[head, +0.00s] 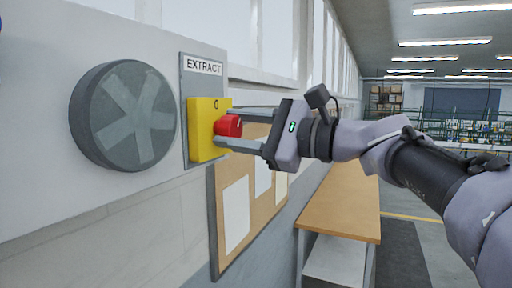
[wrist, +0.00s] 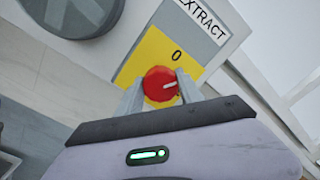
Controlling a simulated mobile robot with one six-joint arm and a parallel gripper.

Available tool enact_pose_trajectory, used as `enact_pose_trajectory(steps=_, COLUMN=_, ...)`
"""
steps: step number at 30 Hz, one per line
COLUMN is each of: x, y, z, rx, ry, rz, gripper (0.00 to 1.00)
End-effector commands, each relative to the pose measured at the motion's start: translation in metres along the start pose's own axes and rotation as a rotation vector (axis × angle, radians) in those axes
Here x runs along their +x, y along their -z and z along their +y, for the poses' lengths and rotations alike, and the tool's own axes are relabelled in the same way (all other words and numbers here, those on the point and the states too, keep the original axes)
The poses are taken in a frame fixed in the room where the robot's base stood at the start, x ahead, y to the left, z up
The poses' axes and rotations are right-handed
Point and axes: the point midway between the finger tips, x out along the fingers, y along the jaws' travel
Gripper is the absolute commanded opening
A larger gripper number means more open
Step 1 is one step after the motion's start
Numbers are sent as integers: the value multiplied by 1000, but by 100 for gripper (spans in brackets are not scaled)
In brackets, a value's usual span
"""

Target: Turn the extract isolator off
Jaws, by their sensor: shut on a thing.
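The extract isolator is a yellow box (head: 201,145) with a red rotary knob (head: 229,126), on a grey plate (head: 188,72) labelled EXTRACT on the wall. A "0" mark stands above the knob. My gripper (head: 232,126) reaches in from the right in the head view, its two fingers shut on the red knob from either side. In the wrist view the red knob (wrist: 160,84) sits between the fingertips, below the "0" on the yellow face (wrist: 150,58). A pale pointer line on the knob points to the right in this view, not at the "0".
A round grey fan (head: 124,115) is on the wall left of the isolator. A cork board (head: 262,185) with papers hangs below and right of it. A wooden-topped bench (head: 342,205) stands along the wall beneath my arm.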

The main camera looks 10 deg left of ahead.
Motion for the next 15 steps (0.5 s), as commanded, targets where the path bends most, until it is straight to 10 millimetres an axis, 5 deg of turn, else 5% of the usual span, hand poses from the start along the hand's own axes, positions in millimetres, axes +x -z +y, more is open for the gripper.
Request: enact_pose_trajectory(steps=15, x=0, y=2, z=2, rx=-402, ry=-3, rz=-22, gripper=3)
